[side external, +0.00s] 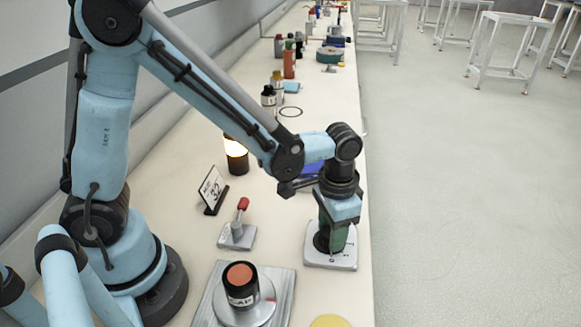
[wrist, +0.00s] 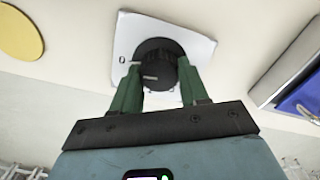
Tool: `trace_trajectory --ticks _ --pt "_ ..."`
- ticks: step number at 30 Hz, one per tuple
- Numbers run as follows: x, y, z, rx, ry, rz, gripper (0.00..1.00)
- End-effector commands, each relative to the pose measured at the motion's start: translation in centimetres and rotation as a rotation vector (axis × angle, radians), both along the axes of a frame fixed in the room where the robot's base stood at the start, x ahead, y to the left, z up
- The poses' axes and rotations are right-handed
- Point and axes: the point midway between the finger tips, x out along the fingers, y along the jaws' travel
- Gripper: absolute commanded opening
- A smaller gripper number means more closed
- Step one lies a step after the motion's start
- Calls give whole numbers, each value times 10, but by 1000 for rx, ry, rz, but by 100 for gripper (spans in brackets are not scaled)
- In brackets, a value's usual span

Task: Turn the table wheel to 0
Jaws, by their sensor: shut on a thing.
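The table wheel is a black ribbed knob (wrist: 157,55) with a white pointer line, on a white plate (wrist: 197,42) marked with a 0. In the wrist view the 0 is left of the knob, and the pointer line lies on the knob's near side, pointing to the lower left, not straight at the 0. My gripper (wrist: 158,70) has its green fingers shut on the knob from both sides. In the side view my gripper (side external: 334,238) points down over the plate (side external: 345,261), near the table's right edge, and hides most of the knob (side external: 320,242).
A red-handled lever (side external: 241,212) and a card marked 32 (side external: 212,190) stand left of the wheel. A glowing lamp (side external: 236,155) and a blue object (side external: 312,170) are behind.

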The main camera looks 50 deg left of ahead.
Motion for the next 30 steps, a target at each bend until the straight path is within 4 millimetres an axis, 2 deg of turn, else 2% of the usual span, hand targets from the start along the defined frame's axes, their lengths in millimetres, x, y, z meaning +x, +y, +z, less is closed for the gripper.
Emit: trace_trajectory --ticks 16,17,21,30 --pt "0 0 0 0 0 -27 14" --pt "0 0 0 0 0 -27 47" --pt "0 0 0 0 0 -26 69" --pt "0 0 1 0 0 -25 70"
